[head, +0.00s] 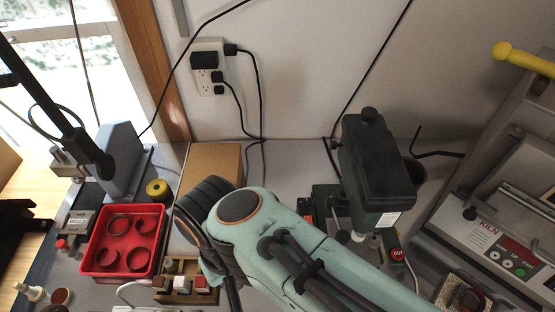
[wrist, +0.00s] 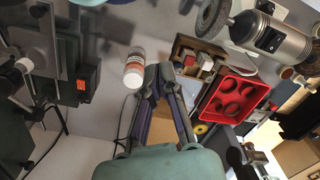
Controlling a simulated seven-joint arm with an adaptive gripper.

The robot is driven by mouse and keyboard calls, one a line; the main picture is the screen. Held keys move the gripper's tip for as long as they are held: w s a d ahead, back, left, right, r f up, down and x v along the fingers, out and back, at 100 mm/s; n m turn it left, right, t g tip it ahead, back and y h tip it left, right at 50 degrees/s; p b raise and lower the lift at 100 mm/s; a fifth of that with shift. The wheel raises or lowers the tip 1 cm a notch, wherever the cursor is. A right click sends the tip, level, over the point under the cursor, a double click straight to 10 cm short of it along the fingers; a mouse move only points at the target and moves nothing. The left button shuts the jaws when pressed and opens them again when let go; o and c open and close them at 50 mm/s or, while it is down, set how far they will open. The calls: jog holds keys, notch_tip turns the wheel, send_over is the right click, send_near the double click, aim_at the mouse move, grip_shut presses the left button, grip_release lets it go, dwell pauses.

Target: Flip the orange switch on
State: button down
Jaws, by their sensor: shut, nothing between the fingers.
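The orange switch (wrist: 87,79) is on the side of the dark green drill press (wrist: 68,60) at the left of the wrist view. In the head view a small part of the orange switch (head: 308,209) shows at the foot of the drill press (head: 376,160), left of its column. Its on or off position is too small to tell. My gripper (wrist: 159,72) is shut and empty in the middle of the wrist view, apart from the switch and to its right. In the head view my arm hides most of my gripper.
A white bottle (wrist: 134,68) stands close left of my fingertips. A red tray (head: 92,254) with several rings and a wooden block holder (head: 176,291) lie at left. A cardboard box (head: 214,158) stands behind my arm; a kiln (head: 489,238) is at right.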

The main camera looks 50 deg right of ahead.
jog(key=w+d+r+m+g+h, duration=0.1)
jog(key=w+d+m+h, duration=0.1)
jog(key=w+d+m, duration=0.55)
jog(key=w+d+m+h, duration=0.15)
jog(key=d+m, duration=0.35)
jog(key=m, duration=0.6)
jog(key=w+d+f+m+g+h, duration=0.1)
jog(key=d+f+m+g+h, duration=0.1)
jog(key=d+f+m+g, duration=0.3)
notch_tip(320, 180, down, 3)
jog(key=shift+w+d+f+g+h, duration=0.1)
jog(key=shift+w+d+g+h, duration=0.2)
jog(key=shift+d+g, duration=0.4)
jog(key=shift+s, duration=0.1)
send_over(305, 217)
jog(key=a, duration=0.1)
jog(key=f, duration=0.7)
jog(key=shift+s+a, duration=0.2)
jog(key=shift+s, duration=0.2)
notch_tip(305, 217, down, 3)
jog(key=shift+s+a+f, duration=0.1)
jog(key=shift+f, duration=0.35)
